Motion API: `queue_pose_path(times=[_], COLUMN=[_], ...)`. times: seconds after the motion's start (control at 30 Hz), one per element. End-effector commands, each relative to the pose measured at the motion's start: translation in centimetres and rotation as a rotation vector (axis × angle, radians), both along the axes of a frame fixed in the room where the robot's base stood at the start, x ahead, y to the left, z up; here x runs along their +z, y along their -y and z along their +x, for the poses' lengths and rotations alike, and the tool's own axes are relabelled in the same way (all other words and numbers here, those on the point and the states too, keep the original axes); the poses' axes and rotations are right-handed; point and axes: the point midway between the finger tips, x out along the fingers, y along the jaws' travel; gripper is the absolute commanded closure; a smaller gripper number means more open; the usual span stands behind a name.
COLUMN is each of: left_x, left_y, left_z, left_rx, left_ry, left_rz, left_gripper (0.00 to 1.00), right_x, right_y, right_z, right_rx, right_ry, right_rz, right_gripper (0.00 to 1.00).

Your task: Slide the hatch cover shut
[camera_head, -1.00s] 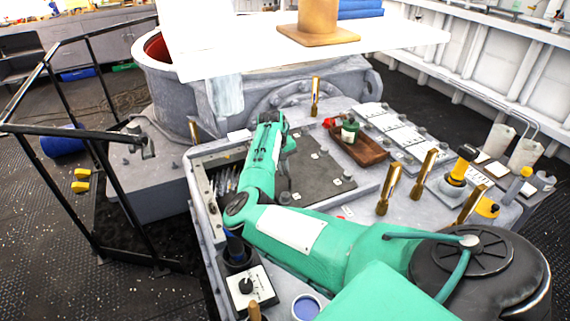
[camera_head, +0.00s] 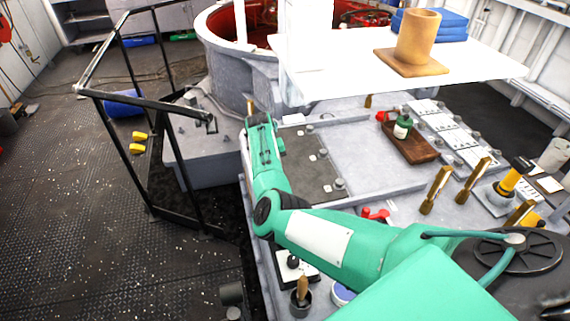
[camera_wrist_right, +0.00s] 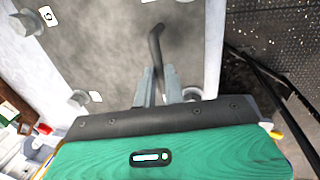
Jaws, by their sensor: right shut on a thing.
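The hatch cover (camera_head: 312,168) is a flat dark grey plate with small bolts and white labels, lying in the pale grey deck frame (camera_head: 385,190). In the right wrist view the cover (camera_wrist_right: 100,50) fills the upper middle. My right gripper (camera_wrist_right: 158,88) is over the plate, its fingers shut on a dark upright handle (camera_wrist_right: 155,42). In the head view my green right arm lies across the cover's left side and hides the gripper, the handle and the left end of the frame. No open gap shows beside the cover's visible part. My left gripper is out of view.
A wooden tray (camera_head: 422,153) with a green bottle (camera_head: 402,127) sits right of the cover. Brass posts (camera_head: 436,190) and a yellow-topped tool (camera_head: 513,178) stand at right. A white tabletop (camera_head: 470,62) overhangs the back. A black railing (camera_head: 118,140) stands left.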

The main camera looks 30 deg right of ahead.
Motion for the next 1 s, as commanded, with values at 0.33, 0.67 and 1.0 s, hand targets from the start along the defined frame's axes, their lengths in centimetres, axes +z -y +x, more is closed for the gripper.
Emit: queue_pose_path(times=[0.33, 0.67, 1.0], left_x=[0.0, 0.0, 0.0], left_y=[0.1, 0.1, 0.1], left_z=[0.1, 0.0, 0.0], left_rx=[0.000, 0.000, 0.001], left_ry=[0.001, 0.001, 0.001], left_rz=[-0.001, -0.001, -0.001], left_gripper=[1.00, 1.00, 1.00], right_x=[-0.1, 0.0, 1.2], right_y=[-0.8, -0.7, -0.8], right_z=[0.2, 0.2, 0.4], right_rx=[0.002, 0.001, 0.001], right_ry=[0.001, 0.001, 0.003], right_rz=[0.005, 0.004, 0.000], right_gripper=[1.00, 0.67, 0.67])
